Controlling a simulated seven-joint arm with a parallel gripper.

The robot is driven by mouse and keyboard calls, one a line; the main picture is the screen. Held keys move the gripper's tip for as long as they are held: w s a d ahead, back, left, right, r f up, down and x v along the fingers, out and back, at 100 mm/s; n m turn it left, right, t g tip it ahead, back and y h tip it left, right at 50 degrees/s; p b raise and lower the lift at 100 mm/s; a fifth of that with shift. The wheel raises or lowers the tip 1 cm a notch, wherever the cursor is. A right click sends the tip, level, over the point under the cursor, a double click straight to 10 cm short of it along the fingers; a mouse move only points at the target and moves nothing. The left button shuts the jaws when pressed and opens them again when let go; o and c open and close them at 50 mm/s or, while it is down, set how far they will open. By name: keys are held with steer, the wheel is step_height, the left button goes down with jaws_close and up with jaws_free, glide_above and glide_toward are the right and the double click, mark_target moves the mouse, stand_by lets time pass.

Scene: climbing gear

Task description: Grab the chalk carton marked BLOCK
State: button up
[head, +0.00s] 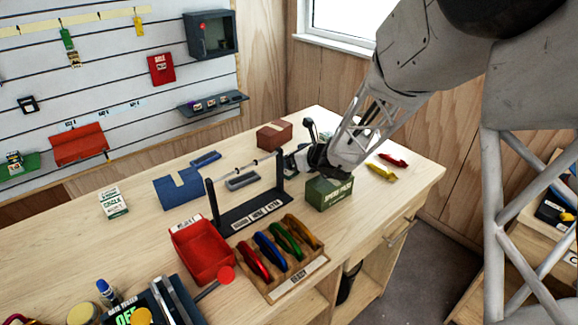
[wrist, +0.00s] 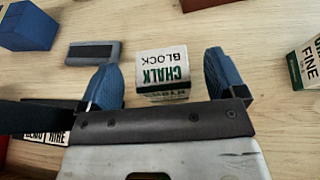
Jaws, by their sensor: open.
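The chalk carton marked BLOCK (wrist: 162,74) is white with green and black lettering, upside down in the wrist view. It stands on the wooden bench between the two blue fingers of my gripper (wrist: 161,66). The fingers are open, one on each side, with a visible gap to the carton. In the head view my gripper (head: 300,158) is low over the back of the bench, behind the black stand, and mostly hides the carton there. Another carton, marked FINE (wrist: 307,63), stands to the right in the wrist view.
A black stand (head: 250,205) with upright posts is close on the left. A green box (head: 330,193) stands in front of my gripper. A grey bar-shaped piece (wrist: 93,52) lies left of the carton. Another chalk carton (head: 113,203) stands far left.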

steer(key=shift+w+a+f, duration=0.25)
steer(key=shift+a+f, duration=0.1)
steer(key=shift+f, duration=0.15)
steer(key=shift+w+a+f, duration=0.25)
steer(key=shift+a+f, duration=0.05)
steer(key=shift+f, duration=0.2)
steer(key=shift+w+a+f, duration=0.2)
steer(key=shift+w+a, duration=0.15)
steer(key=shift+a, duration=0.05)
steer(key=c, duration=1.1)
steer(key=shift+o, duration=0.2)
steer(key=shift+r, duration=5)
